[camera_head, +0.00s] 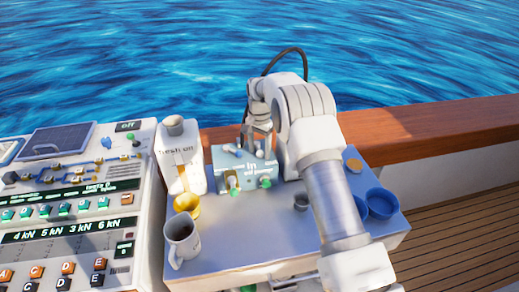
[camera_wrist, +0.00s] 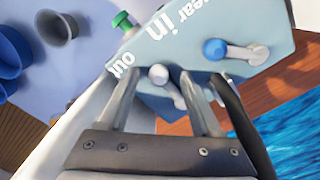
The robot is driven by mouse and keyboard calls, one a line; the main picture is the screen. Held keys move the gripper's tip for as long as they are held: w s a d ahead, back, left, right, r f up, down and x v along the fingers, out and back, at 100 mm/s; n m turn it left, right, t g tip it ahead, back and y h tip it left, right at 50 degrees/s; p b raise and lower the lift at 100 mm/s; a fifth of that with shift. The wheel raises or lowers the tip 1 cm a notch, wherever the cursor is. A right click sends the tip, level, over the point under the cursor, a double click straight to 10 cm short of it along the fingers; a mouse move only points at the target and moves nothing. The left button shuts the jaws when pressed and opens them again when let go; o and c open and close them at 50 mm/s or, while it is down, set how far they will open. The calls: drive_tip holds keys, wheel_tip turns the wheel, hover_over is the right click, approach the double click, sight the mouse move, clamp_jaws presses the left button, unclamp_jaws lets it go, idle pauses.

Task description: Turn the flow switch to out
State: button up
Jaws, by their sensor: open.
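A light blue switch box (camera_head: 229,162) stands on the grey worktop, below my gripper (camera_head: 258,143). In the wrist view the box (camera_wrist: 243,22) carries the words "in" and "out". A small lever with a white knob (camera_wrist: 158,74) sits beside these words and looks like the flow switch. My open gripper (camera_wrist: 157,82) has one finger on each side of this lever, with gaps visible at both sides. Contact cannot be told. A second lever with a blue knob (camera_wrist: 215,49) is to the right. A green knob (camera_wrist: 122,20) is at the box's left edge.
A white oil container (camera_head: 192,178), a yellow cup (camera_head: 187,203) and a grey mug (camera_head: 181,240) stand left of the box. Blue bowls (camera_head: 381,202) are at the right of the worktop. A control panel (camera_head: 75,215) fills the left. A wooden rail (camera_head: 420,128) runs behind.

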drive_tip(key=shift+f, duration=0.1)
clamp_jaws()
idle(0.3)
drive_tip(key=shift+w+d+n, duration=0.1)
drive_tip(key=shift+d+n, duration=0.15)
drive_tip(key=shift+n, duration=0.05)
idle(0.6)
drive_tip(key=shift+d, duration=0.1)
drive_tip(key=n, duration=0.1)
drive_tip(key=d+n, duration=0.1)
drive_tip(key=n, duration=0.1)
drive_tip(key=shift+w+d, duration=0.25)
drive_tip(key=shift+w, duration=0.1)
drive_tip(key=shift+w+d+n, duration=0.25)
drive_tip(key=shift+d+n, duration=0.05)
drive_tip(key=shift+n, duration=0.65)
drive_tip(key=shift+w+d+n, duration=0.25)
drive_tip(key=shift+d+n, duration=0.05)
drive_tip(key=shift+n, duration=0.65)
